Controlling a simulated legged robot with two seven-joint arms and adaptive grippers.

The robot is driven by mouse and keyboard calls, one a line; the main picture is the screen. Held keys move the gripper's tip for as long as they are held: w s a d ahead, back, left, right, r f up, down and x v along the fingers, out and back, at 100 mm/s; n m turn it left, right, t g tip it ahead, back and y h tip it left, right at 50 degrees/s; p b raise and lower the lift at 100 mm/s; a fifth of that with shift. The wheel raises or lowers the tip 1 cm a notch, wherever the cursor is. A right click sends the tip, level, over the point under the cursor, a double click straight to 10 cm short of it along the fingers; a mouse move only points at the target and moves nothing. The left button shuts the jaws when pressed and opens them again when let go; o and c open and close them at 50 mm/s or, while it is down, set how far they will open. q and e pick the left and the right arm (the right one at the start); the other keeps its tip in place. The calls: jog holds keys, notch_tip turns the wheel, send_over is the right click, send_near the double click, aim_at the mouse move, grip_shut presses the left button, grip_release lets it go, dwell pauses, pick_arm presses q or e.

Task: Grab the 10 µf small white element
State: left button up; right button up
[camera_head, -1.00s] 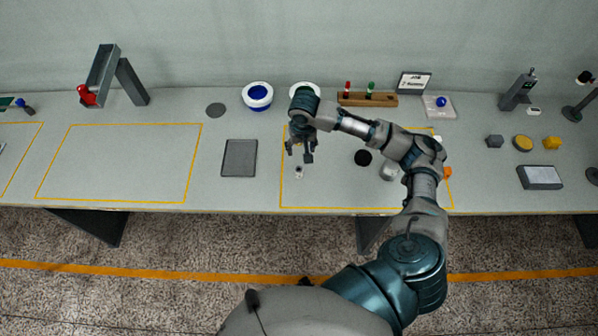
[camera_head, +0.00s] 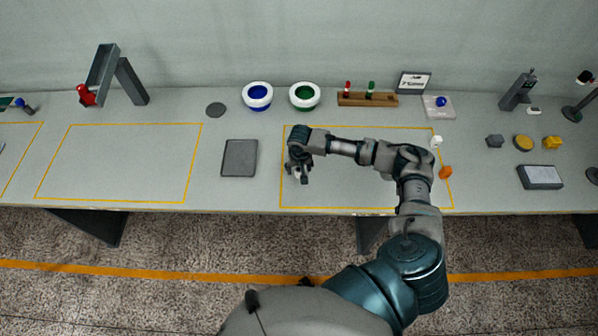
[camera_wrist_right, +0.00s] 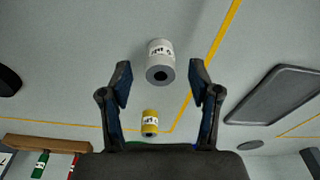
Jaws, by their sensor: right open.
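A small white cylinder (camera_wrist_right: 160,52) with a dark hole in its end and a printed label shows in the right wrist view; the label is too small to read surely. My right gripper (camera_wrist_right: 160,68) is open, and the white cylinder appears between its two fingertips, with a gap on each side. In the head view my right gripper (camera_head: 298,177) is low over the left part of the right yellow-outlined area, mostly covering the cylinder. A small yellow labelled cylinder (camera_wrist_right: 150,123) stands farther off between the fingers in the wrist view. My left gripper is not in view.
A dark flat pad (camera_head: 239,158) lies left of the outlined area. A blue-centred bowl (camera_head: 257,97) and a green-centred bowl (camera_head: 304,97) stand behind. A white piece (camera_head: 436,142) and an orange piece (camera_head: 445,172) lie at the right. The left outlined area is bare.

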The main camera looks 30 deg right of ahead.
jog(key=shift+w+f, duration=0.15)
jog(key=shift+f, duration=0.75)
grip_shut()
jog(key=shift+r, duration=0.15)
